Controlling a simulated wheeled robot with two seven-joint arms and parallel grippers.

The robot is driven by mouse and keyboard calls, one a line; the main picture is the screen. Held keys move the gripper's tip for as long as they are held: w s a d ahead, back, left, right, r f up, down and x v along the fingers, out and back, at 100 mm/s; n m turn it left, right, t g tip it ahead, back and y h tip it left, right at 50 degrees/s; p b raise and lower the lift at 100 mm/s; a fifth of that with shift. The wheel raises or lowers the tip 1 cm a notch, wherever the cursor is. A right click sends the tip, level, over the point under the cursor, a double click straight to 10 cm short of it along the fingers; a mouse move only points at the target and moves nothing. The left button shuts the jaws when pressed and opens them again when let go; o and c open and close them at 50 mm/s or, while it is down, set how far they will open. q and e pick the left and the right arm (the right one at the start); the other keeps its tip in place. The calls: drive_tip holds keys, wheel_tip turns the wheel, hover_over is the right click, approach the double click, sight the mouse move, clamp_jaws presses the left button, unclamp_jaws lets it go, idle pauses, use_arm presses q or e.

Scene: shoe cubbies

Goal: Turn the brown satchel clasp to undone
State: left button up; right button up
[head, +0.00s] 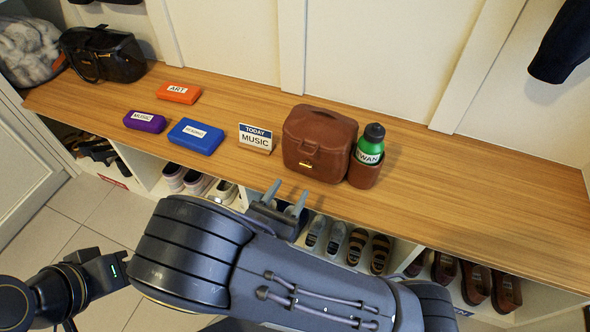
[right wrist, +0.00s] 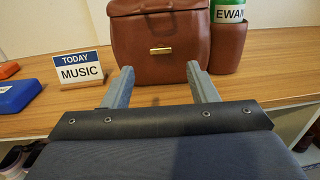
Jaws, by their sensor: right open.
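The brown satchel (head: 314,150) stands upright on the wooden bench, its flap closed over the front. Its gold clasp (head: 308,165) is a small horizontal bar low on the front; it also shows in the right wrist view (right wrist: 160,50). My right gripper (head: 286,194) is open and empty in front of the satchel, near the bench's front edge. In the right wrist view its two fingers (right wrist: 161,80) point at the satchel, on either side of the clasp and apart from it. In the head view, part of my left arm shows at the lower left; its fingers cannot be made out.
A green bottle labelled EWAN (head: 370,145) sits in a brown holder (head: 363,172) against the satchel's right side. A TODAY MUSIC sign (head: 256,139) stands to its left. Blue (head: 196,136), purple (head: 145,122) and orange (head: 179,93) cases lie farther left. The bench's right part (head: 480,180) is clear.

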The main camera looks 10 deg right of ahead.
sight(305, 166)
drive_tip(key=b+x, duration=0.2)
drive_tip(key=x, duration=0.5)
drive_tip(key=shift+f, duration=0.15)
drive_tip(key=shift+w+d, duration=0.2)
drive_tip(key=shift+w, duration=0.1)
